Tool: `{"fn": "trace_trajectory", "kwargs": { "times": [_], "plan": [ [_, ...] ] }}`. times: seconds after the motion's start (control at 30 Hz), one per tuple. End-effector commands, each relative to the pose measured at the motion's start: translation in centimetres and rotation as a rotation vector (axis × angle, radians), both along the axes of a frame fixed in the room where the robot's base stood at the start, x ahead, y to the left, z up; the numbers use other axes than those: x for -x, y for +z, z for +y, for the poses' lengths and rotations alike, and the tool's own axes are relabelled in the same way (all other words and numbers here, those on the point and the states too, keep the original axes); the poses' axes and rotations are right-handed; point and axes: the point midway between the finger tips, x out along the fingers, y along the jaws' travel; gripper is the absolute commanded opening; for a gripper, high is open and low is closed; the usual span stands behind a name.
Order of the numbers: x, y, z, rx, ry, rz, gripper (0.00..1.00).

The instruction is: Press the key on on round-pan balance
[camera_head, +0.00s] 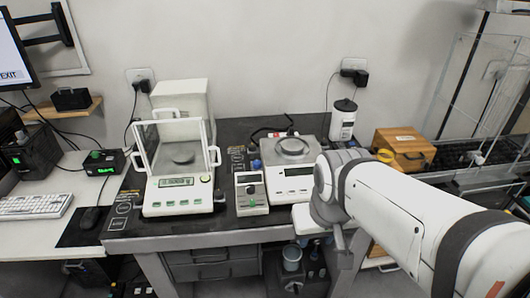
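The round-pan balance (290,183) is white and stands on the dark table, right of centre. Its round metal pan (293,146) sits uncovered on top, and a display strip (298,171) runs along its front. Its keys are too small to read, and my arm hides part of its right front side. My gripper (340,243) hangs below my wrist, just right of this balance and in front of the table edge, apart from the keys. It is small and partly hidden in this view, so its opening cannot be made out.
A glass-shielded balance (178,194) with green keys stands at left. A small grey instrument (251,194) stands between the balances. A white canister (343,119) and a wooden box (404,149) are behind my arm. A keyboard (36,206) lies far left.

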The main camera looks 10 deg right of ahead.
Motion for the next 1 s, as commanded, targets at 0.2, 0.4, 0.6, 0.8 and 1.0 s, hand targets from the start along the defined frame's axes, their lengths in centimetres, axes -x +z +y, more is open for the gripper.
{"fn": "trace_trajectory", "kwargs": {
  "times": [0.2, 0.4, 0.6, 0.8, 1.0],
  "plan": [
    [0.0, 0.0, 0.0, 0.0, 0.0, 0.0, 0.36],
    [0.0, 0.0, 0.0, 0.0, 0.0, 0.0, 0.24],
    [0.0, 0.0, 0.0, 0.0, 0.0, 0.0, 0.08],
    [0.0, 0.0, 0.0, 0.0, 0.0, 0.0, 0.0],
    [0.0, 0.0, 0.0, 0.0, 0.0, 0.0, 0.0]
  ]
}}
